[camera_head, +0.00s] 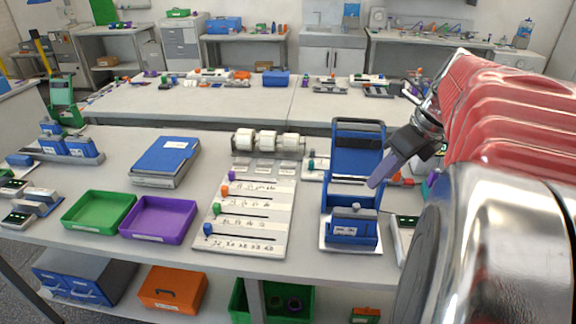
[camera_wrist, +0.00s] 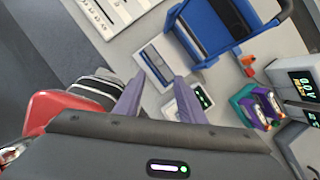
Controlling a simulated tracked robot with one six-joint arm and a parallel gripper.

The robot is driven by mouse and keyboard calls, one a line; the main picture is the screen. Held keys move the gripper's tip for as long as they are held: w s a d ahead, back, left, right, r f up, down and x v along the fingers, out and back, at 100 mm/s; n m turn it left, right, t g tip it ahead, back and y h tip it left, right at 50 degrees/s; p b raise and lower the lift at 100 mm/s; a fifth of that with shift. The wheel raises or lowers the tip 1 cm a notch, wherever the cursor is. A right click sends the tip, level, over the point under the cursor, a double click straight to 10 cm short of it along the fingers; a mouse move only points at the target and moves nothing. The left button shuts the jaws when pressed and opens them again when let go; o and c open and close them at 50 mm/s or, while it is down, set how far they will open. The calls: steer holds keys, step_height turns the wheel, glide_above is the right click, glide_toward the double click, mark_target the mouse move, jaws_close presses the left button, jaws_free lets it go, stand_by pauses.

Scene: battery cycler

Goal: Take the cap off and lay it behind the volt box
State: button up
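My gripper (camera_wrist: 160,82) is open in the wrist view, its two purple fingers apart with nothing between them. In the head view my gripper (camera_head: 378,178) hangs over the table beside the blue cycler stand (camera_head: 357,140). The volt box (camera_wrist: 300,84), a grey box with a lit display, is at the right edge of the wrist view; my arm covers that area in the head view. Left of it is a teal holder (camera_wrist: 244,99) with purple-and-metal pieces. I cannot tell which piece is the cap. A grey knob (camera_head: 356,208) tops the blue block at the stand's front.
An orange part (camera_wrist: 247,62) lies near the blue stand, and a small white meter (camera_wrist: 184,108) is close to my fingers. A slider board (camera_head: 245,225), green tray (camera_head: 98,228) and purple tray (camera_head: 158,237) are further left. Bare table shows between them.

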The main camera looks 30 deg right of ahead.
glide_above(357, 205)
steer(key=s, duration=0.2)
step_height(357, 205, down, 7)
steer(key=shift+s+d, duration=0.2)
steer(key=shift+d, duration=0.05)
steer(key=shift+f, duration=0.1)
steer(key=shift+x, duration=2.65)
steer(key=shift+s, duration=0.1)
jaws_close()
